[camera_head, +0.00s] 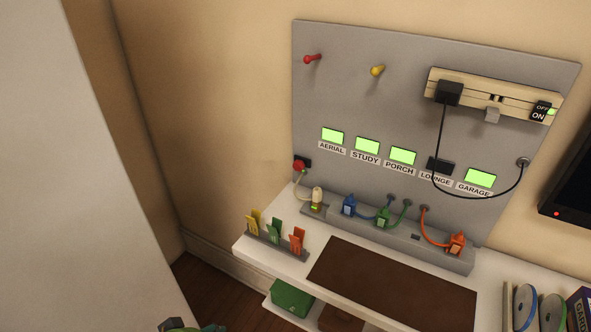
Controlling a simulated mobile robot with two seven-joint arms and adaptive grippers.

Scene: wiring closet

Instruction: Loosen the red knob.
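A red knob-like peg (312,58) sticks out of the upper left of the grey wall panel (340,95). A second red round piece (298,165) sits on a small black base at the panel's left edge, left of the AERIAL label. I cannot tell from this view which of the two is the red knob.
A yellow peg (377,70) is right of the red one. A power strip (495,95) holds a black plug with a hanging cable. Coloured connectors stand on a ledge above the white shelf (290,262) with its brown mat (390,285). A pale surface fills the left.

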